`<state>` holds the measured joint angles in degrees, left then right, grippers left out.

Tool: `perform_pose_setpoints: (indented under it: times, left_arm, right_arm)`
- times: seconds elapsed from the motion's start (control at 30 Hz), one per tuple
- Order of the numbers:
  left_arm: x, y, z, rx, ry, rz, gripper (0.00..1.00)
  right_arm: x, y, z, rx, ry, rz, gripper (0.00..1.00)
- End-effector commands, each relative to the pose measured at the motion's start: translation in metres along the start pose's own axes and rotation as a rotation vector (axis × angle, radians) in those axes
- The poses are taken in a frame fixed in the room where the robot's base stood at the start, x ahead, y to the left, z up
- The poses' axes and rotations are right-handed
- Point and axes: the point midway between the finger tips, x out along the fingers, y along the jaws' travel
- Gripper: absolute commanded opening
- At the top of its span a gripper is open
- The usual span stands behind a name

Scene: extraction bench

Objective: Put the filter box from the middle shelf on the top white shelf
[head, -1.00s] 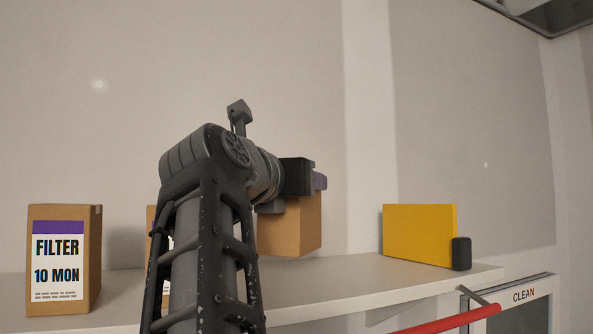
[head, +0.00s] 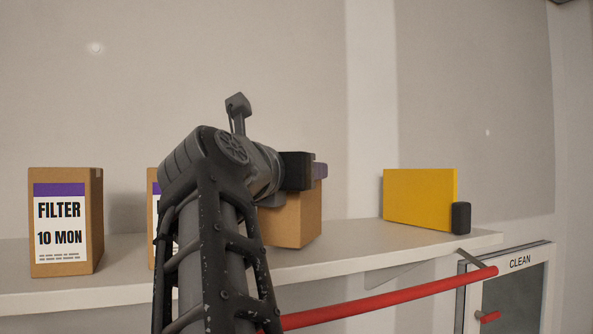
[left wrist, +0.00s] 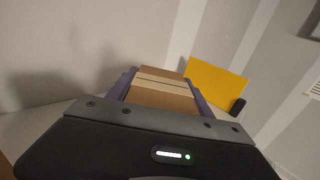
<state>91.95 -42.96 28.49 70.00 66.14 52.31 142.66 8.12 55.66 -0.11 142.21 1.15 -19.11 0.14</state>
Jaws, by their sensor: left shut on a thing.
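My left gripper (head: 318,171) is shut on a brown cardboard filter box (head: 292,221), with the purple finger pads at the box's upper part. The held box is at the white top shelf (head: 345,252), between the boxes on the left and the yellow box. I cannot tell whether its underside touches the shelf. In the left wrist view the box (left wrist: 160,97) sits between the two purple fingers, its taped top showing. My left arm hides part of the box and shelf. My right gripper is not in view.
A filter box (head: 65,222) stands at the shelf's left, and another (head: 152,220) is partly hidden behind my arm. A yellow box (head: 418,198) with a small black object (head: 461,218) stands at the right. A red bar (head: 390,299) runs below the shelf beside a CLEAN cabinet (head: 510,295).

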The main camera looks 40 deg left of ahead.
Motion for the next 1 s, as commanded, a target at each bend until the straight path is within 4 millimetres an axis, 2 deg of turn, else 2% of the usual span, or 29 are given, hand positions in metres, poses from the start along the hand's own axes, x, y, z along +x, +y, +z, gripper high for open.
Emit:
perform_pose_setpoints:
  times: [0.47, 0.5, 0.8, 1.0]
  left_arm:
    - [-0.0001, -0.0003, -0.0100, 0.001, 0.000, 0.000, 0.02]
    - [-0.0001, -0.0002, -0.0101, 0.001, 0.000, 0.000, 0.60]
    - [0.0000, -0.0001, -0.0095, 0.001, 0.000, 0.000, 0.84]
    - [0.0002, 0.0000, -0.0101, 0.000, 0.001, 0.000, 0.84]
  right_arm:
    - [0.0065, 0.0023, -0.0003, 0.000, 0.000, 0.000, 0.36]
    - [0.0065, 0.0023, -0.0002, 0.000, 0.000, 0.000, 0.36]
    - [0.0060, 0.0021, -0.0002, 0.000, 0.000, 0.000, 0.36]
    - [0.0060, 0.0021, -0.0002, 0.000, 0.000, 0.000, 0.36]
